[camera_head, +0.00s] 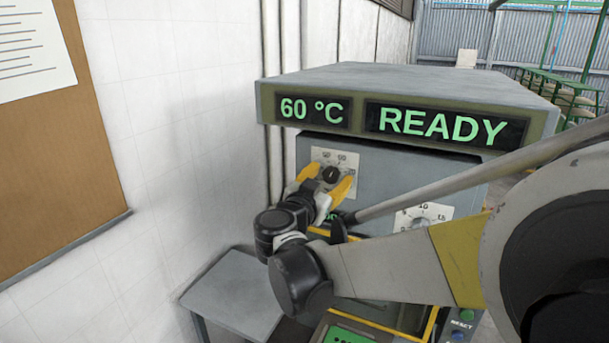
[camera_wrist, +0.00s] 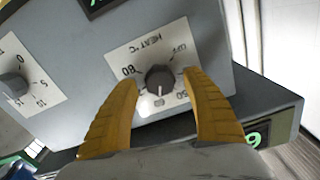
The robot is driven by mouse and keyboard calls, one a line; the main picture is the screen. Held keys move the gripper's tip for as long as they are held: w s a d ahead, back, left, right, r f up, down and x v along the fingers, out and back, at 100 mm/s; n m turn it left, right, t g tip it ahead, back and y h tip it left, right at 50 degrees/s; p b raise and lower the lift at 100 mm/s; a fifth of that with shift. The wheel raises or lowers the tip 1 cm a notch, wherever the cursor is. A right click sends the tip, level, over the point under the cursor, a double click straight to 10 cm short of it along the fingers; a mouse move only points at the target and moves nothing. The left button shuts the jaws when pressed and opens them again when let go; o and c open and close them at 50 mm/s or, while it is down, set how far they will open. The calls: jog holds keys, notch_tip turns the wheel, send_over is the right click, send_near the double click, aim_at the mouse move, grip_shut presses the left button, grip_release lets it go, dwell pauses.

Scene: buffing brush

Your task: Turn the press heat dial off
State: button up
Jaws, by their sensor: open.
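The press heat dial (camera_wrist: 159,84) is a dark round knob on a white plate marked "HEAT °C". In the wrist view its white pointer line points down toward the 60 mark, and the OFF mark is at the upper right. The dial also shows in the head view (camera_head: 331,174), on the press's grey front. My gripper (camera_head: 327,179) is open, with one yellow finger on each side of the dial. In the wrist view my gripper (camera_wrist: 161,79) straddles the knob with gaps visible on both sides; I cannot tell how deep the fingertips reach.
The press display (camera_head: 436,123) reads 60 °C and READY; its housing overhangs the dial. A second dial (camera_wrist: 13,86), marked 0, 5, 10, 15, sits on the same panel. A grey side table (camera_head: 232,290) stands below at the left, beside the white wall (camera_head: 190,130).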

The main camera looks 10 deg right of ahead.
jog(key=shift+w+d, duration=0.15)
jog(key=shift+w, duration=0.1)
jog(key=shift+c, duration=0.2)
jog(key=shift+s, duration=0.1)
jog(key=c, duration=1.2)
jog(key=shift+o, duration=0.2)
